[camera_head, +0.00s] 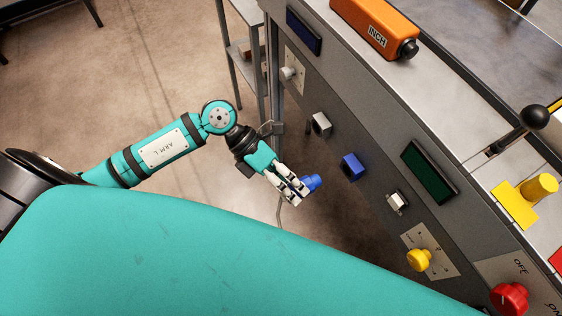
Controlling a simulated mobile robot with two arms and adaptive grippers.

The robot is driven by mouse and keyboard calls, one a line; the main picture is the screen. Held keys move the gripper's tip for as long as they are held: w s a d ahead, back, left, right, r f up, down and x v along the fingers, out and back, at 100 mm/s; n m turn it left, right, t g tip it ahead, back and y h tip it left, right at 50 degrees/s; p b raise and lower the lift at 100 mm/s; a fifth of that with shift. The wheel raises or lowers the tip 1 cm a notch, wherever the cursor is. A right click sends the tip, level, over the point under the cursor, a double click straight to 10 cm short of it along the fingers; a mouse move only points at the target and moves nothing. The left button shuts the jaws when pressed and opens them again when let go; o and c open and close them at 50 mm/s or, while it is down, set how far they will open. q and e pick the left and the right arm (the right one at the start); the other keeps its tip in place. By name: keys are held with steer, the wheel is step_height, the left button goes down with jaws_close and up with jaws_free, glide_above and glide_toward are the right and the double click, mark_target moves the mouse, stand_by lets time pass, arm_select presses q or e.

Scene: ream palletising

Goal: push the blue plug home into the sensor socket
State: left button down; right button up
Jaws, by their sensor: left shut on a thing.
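My left gripper (297,190) comes in from the left and is shut on the blue plug (312,182). The plug sticks out past the fingertips, toward the grey panel. A blue socket (353,167) stands out from the panel face, to the right of the plug and a little above it in the picture. A gap shows between plug and socket, so they are apart. I see no label that names the sensor socket; the blue one matches the plug's colour. My right gripper is not in view.
The grey panel (376,132) also carries a grey socket (321,124), a white socket (397,202), a dark green display (430,172), a yellow knob (419,259) and a red knob (509,298). An orange INCH box (376,25) lies on top. A metal rack (243,48) stands behind.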

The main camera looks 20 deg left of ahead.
mark_target(315, 181)
arm_select(q)
steer(key=shift+s+d+r+h, duration=0.1)
steer(key=shift+s+d+h, duration=0.3)
steer(key=shift+s, duration=0.25)
steer(key=shift+w, duration=0.1)
steer(key=shift+w+d+b, duration=0.3)
steer(key=shift+w+d, duration=0.55)
steer(key=shift+w, duration=0.25)
steer(key=shift+w+d+b, duration=0.25)
steer(key=shift+w+d, duration=0.6)
steer(key=shift+w, duration=0.25)
steer(key=shift+w+d+b, duration=0.3)
steer(key=shift+w+d, duration=0.75)
steer(key=shift+w, duration=0.3)
steer(key=c, duration=0.7)
jaws_free()
steer(key=shift+c, duration=0.2)
